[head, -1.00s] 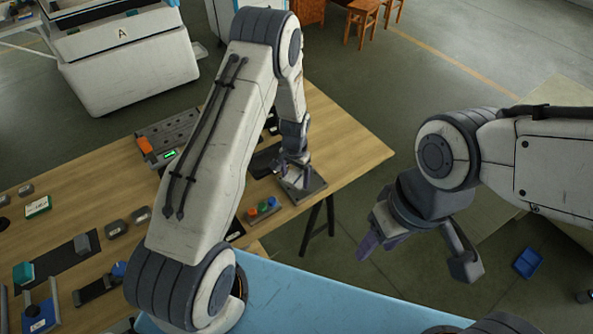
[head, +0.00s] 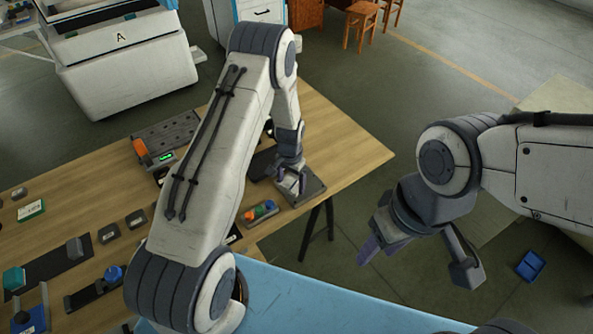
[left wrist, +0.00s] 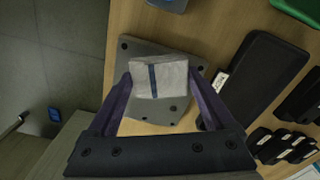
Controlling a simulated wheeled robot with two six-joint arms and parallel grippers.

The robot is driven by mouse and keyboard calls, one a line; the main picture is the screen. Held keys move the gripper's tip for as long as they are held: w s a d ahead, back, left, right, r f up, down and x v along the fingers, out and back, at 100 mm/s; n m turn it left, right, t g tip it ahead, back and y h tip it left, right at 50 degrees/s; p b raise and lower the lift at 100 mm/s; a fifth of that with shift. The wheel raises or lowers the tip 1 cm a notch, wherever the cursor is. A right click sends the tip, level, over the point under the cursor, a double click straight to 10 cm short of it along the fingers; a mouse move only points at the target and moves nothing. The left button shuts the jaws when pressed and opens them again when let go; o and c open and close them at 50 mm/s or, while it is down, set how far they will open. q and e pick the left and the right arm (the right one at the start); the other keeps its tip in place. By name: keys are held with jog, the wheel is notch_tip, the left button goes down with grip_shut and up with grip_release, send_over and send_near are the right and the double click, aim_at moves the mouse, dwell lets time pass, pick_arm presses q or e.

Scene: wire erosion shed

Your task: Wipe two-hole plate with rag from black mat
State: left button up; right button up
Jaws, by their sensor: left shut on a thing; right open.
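The two-hole plate (head: 312,188) is a flat grey plate lying near the table's right end, and it also shows in the left wrist view (left wrist: 132,50). My left gripper (head: 287,184) is above it. In the left wrist view its purple fingers (left wrist: 160,76) are shut on the rag (left wrist: 174,76), a pale folded block with a dark blue stripe. The rag covers the plate's middle; I cannot tell whether it touches. The black mat (left wrist: 262,70) lies empty beside the plate and is partly hidden in the head view (head: 262,163). My right gripper (head: 415,262) is open and empty, off the table.
A box with coloured buttons (head: 260,211) stands near the table's front edge. A grey device with an orange part (head: 141,147) is behind my left arm. Several small blocks and dark trays lie on the left of the wooden table (head: 335,140). Floor lies beyond its right edge.

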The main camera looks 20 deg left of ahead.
pick_arm(q)
jog(key=shift+s+d+f, duration=0.1)
jog(key=shift+s+d, duration=0.05)
jog(key=shift+s, duration=0.3)
jog(key=shift+s+d, duration=0.3)
jog(key=shift+d, duration=0.05)
notch_tip(320, 180, up, 4)
jog(key=shift+d+r+p, duration=0.15)
jog(key=shift+p, duration=1.1)
jog(key=shift+r+p, duration=1.35)
jog(key=shift+r, duration=0.6)
pick_arm(e)
jog(key=shift+s+a+r, duration=0.1)
jog(key=shift+r, duration=0.75)
jog(key=shift+s+a+r, duration=0.15)
jog(key=shift+r, duration=0.7)
jog(key=shift+s+a+r, duration=0.1)
jog(key=shift+r, duration=0.75)
